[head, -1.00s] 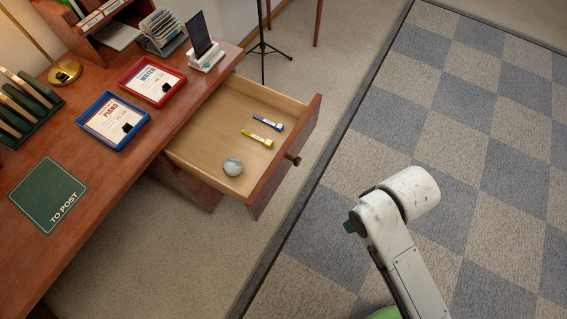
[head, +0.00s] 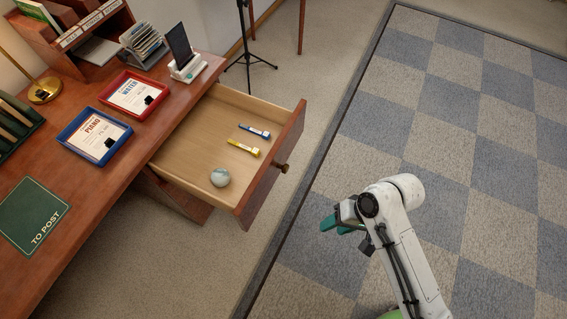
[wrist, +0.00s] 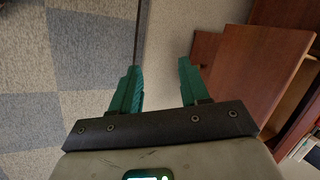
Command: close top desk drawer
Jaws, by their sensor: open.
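The top desk drawer (head: 278,168) is pulled far out of the wooden desk (head: 52,163). Its front has a dark round knob (head: 283,168). Inside lie a blue marker-like item (head: 254,131), a yellow one (head: 243,148) and a pale round ball or stone (head: 220,177). My gripper (head: 340,225) has green fingers and is to the right of the drawer front, apart from it. In the wrist view my gripper (wrist: 158,85) has its fingers spread with nothing between them. Reddish-brown wood, perhaps the drawer front (wrist: 255,85), shows right of the fingers there.
On the desk are a red tray (head: 160,94), a blue tray (head: 72,146), a phone on a stand (head: 183,50) and a green "TO POST" mat (head: 30,215). A black tripod stand (head: 245,50) is behind the drawer. The checkered carpet (head: 440,130) is clear.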

